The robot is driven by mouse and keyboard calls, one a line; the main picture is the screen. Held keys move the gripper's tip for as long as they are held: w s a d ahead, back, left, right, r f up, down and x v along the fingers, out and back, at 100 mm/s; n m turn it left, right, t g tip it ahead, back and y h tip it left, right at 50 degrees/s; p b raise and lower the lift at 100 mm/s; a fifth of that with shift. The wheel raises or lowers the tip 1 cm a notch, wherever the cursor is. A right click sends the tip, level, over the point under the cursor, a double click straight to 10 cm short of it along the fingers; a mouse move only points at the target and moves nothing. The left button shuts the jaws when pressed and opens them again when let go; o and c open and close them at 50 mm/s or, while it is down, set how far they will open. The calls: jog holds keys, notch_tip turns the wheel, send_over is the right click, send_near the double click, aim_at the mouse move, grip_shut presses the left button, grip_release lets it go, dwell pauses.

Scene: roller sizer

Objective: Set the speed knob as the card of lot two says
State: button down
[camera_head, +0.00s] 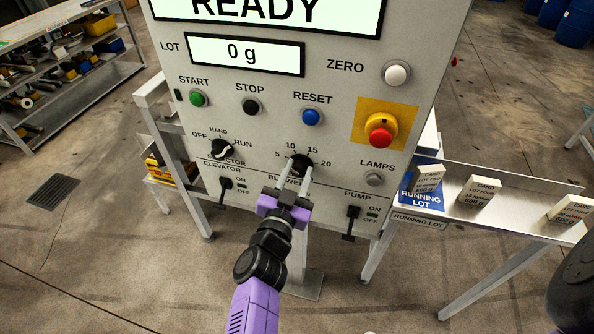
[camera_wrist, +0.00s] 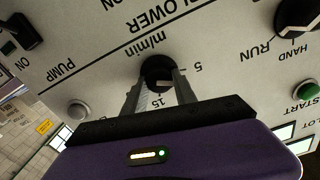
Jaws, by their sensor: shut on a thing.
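The speed knob (camera_head: 299,161) is a black dial on the grey panel (camera_head: 330,135), with 5, 10, 15 and 20 around it. My gripper (camera_head: 297,176) is shut on this knob, one finger on each side. In the wrist view the knob (camera_wrist: 158,72) sits between the fingertips (camera_wrist: 160,92), beside "m/min" and the 5. Where its pointer stands is hidden or too small to tell.
The selector knob (camera_head: 222,149), green START (camera_head: 198,98), black STOP (camera_head: 252,106), blue RESET (camera_head: 312,117) and red emergency button (camera_head: 380,135) are near. The elevator switch (camera_head: 226,186) and pump switch (camera_head: 352,220) flank my gripper. The screen (camera_head: 246,53) reads 0 g.

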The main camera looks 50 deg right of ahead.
jog(key=m, duration=0.3)
jog(key=shift+m+p, duration=0.3)
jog(key=shift+p, duration=0.1)
jog(key=shift+s+m, duration=0.15)
jog(key=shift+m, duration=1.65)
jog(key=shift+f, duration=0.1)
jog(key=c, duration=1)
grip_release()
jog(key=b+v, duration=0.1)
jog(key=v, duration=0.6)
jog(key=shift+a+b, duration=0.3)
jog(key=shift+a, duration=0.05)
